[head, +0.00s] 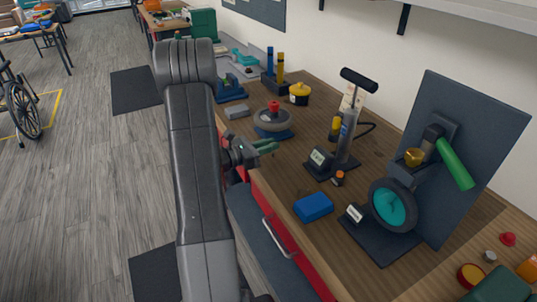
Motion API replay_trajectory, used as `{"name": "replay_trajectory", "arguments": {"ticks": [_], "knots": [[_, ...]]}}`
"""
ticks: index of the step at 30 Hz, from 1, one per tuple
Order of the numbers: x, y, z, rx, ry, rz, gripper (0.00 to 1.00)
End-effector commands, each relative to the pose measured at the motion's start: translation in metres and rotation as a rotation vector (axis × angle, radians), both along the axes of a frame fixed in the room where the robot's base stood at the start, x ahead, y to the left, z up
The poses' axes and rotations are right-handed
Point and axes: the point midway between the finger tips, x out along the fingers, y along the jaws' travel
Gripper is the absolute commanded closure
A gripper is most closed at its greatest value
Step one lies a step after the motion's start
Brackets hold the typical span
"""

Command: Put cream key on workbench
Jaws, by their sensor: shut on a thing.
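The workbench (292,163) has a brown wooden top and runs along the wall on the right. My arm reaches up the middle of the head view. My gripper (264,148), with greenish fingers, is over the workbench's front edge, left of its middle. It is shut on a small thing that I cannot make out. I cannot pick out the cream key anywhere in the view. My arm hides part of the floor and the bench front.
A grey round part with a red knob (272,119) stands just behind my gripper. A pump (346,135), a blue block (313,207) and a wheel stand (392,205) are to the right. A drawer handle (278,238) sticks out below. Bare wood lies between gripper and pump.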

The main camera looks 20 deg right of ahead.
Motion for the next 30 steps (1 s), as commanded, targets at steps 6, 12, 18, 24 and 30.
{"name": "replay_trajectory", "arguments": {"ticks": [6, 12, 18, 24, 30], "knots": [[0.0, 0.0, -0.029, -0.001, 0.005, 0.0, 1.0], [0.0, 0.0, -0.035, 0.0, 0.002, 0.0, 1.0], [0.0, 0.0, -0.036, 0.0, 0.001, 0.0, 1.0], [0.0, 0.0, -0.037, 0.0, 0.001, 0.0, 0.63], [0.0, 0.0, -0.037, 0.0, 0.001, 0.0, 0.63]]}}
